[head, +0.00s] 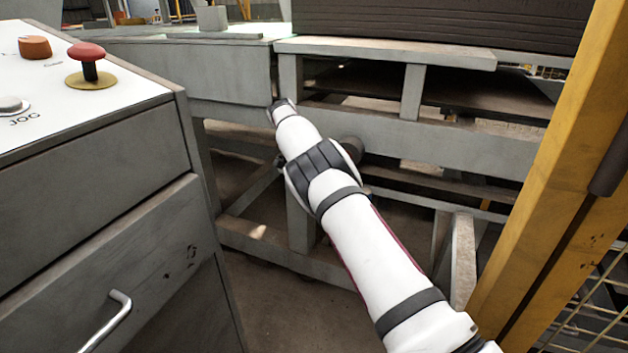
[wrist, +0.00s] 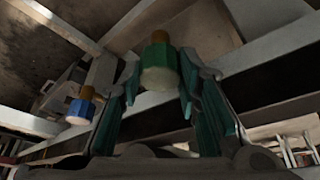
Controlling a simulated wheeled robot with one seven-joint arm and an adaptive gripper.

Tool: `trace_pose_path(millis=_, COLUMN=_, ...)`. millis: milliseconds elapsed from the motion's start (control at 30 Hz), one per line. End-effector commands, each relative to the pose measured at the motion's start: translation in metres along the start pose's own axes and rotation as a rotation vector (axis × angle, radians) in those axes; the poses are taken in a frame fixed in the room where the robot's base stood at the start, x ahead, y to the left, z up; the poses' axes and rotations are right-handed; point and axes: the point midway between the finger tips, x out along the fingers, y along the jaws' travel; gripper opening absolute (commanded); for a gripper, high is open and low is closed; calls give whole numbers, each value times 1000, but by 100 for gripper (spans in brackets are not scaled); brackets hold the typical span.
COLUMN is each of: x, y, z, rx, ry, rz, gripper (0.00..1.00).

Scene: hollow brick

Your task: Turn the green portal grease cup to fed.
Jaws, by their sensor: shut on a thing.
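The green grease cup (wrist: 159,68), with a brass-coloured neck and a pale end face, shows in the wrist view. My gripper (wrist: 160,84) has a green-padded finger on each side of it and is shut on the cup. A blue cup (wrist: 81,110) with a similar brass-coloured neck sits to the left, outside the fingers. In the head view my arm reaches toward the grey frame, and the green cup and my fingertips cannot be made out. I cannot tell the cup's setting; no marking is readable.
A grey control cabinet (head: 95,190) with a red mushroom button (head: 87,60) and an orange knob (head: 35,47) stands at left. A grey machine frame (head: 450,146) crosses behind my arm. A yellow post (head: 555,160) stands close at right.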

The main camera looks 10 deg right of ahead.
Motion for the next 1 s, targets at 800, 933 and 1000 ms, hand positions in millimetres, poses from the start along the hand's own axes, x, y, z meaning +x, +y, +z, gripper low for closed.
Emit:
trace_pose_path(millis=800, x=1, y=0, z=1, rx=30, ry=-3, rz=16, gripper=51)
trace_pose_path(millis=933, x=0, y=0, z=1, rx=30, ry=-2, rz=14, gripper=51)
trace_pose_path(millis=1000, x=0, y=0, z=0, rx=30, ry=-1, rz=14, gripper=51)
